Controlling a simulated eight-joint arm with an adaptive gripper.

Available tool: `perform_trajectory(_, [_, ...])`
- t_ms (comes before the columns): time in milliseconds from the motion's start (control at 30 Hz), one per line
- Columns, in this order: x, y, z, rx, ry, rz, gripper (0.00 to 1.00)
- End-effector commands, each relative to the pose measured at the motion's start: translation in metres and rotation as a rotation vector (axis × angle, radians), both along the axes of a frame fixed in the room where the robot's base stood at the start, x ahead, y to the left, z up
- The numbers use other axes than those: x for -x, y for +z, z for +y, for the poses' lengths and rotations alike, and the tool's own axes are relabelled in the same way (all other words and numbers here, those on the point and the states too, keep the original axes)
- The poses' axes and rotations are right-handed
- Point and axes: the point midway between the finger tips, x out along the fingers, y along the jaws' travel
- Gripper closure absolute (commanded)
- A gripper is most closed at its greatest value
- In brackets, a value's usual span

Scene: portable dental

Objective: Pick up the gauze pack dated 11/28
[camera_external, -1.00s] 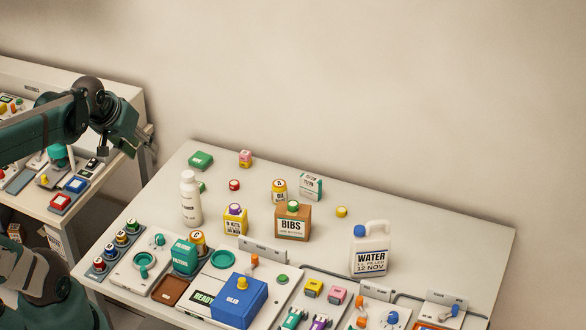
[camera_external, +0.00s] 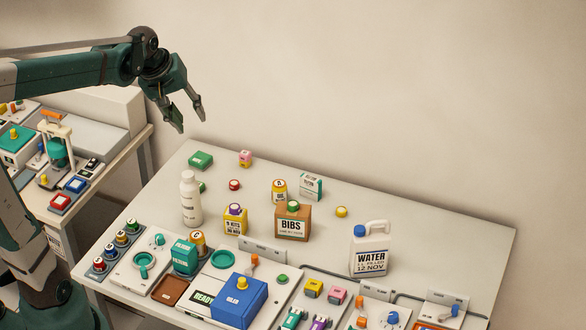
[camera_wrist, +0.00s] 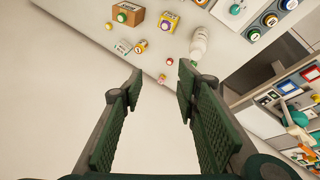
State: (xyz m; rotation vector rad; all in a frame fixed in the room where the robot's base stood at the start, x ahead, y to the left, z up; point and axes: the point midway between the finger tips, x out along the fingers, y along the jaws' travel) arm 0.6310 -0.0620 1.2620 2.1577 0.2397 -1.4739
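No date 11/28 can be read on any pack, so I cannot tell which is the named gauze pack. A small white and teal box (camera_external: 311,186) stands at the back of the table, its print too small to read; it also shows in the wrist view (camera_wrist: 122,47). A teal pack (camera_external: 185,257) stands in the front left tray area, its label illegible. A green box (camera_external: 200,160) lies near the back left corner. My gripper (camera_external: 191,124) is open and empty, high above the back left corner; its spread fingers show in the wrist view (camera_wrist: 160,82).
A white bottle (camera_external: 190,200), a yellow kit box (camera_external: 236,221), a BIBS box (camera_external: 292,222) and a WATER jug (camera_external: 370,249) stand on the table. A blue box (camera_external: 238,301) is at the front. A second bench (camera_external: 110,183) stands at left. The table's back right is mostly clear.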

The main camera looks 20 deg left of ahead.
Motion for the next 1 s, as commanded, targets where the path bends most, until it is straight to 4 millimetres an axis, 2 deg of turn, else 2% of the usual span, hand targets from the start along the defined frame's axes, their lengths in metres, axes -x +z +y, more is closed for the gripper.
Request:
perform_trajectory(33, [-0.010, -0.002, -0.003, 0.011, 0.013, 0.011, 0.68])
perform_trajectory(567, [-0.097, -0.033, -0.036, 0.134, 0.178, 0.134, 0.68])
perform_trajectory(1000, [-0.165, -0.077, -0.066, 0.219, 0.317, 0.245, 0.68])
